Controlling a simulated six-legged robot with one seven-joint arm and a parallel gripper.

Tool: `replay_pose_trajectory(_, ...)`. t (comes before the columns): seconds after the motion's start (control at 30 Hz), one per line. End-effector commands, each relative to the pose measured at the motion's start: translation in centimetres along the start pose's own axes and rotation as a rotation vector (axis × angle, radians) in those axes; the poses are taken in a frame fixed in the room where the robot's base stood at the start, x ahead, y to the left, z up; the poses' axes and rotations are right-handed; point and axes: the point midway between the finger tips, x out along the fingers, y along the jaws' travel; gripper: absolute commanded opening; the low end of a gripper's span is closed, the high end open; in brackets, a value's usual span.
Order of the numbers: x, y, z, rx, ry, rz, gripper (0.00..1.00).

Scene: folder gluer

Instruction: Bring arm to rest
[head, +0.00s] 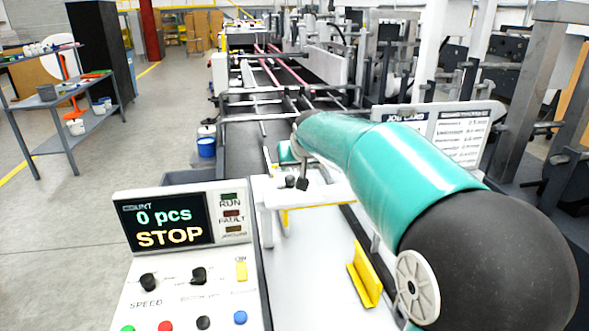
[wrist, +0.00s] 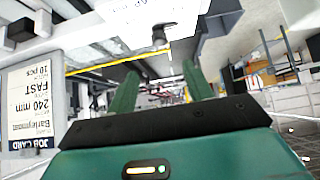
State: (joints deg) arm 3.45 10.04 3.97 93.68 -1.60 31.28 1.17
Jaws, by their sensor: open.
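My teal arm (head: 390,160) reaches from the lower right of the head view toward the middle, over the machine's feed end. My gripper (wrist: 160,72) shows in the wrist view as two green fingers standing apart with nothing between them. The job card (head: 459,134) also shows behind my arm in the head view.
A control panel (head: 190,285) with knobs and buttons stands at the lower left; its display (head: 165,225) reads 0 pcs, STOP. A yellow bracket (head: 364,272) sits beside my arm. A shelf rack (head: 65,95) stands at left. The floor (head: 100,200) between is clear.

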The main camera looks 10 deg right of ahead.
Motion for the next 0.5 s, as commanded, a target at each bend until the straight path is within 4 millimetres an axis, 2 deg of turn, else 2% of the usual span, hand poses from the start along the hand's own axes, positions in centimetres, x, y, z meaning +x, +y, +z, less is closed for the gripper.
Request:
replay_pose_trajectory(0.1,-0.8,0.0,0.0,0.001,0.000,0.000,0.51)
replay_pose_trajectory(0.4,-0.9,0.0,0.0,0.001,0.000,0.000,0.51)
replay_pose_trajectory(0.5,-1.6,0.0,0.4,-0.001,-0.004,0.000,0.51)
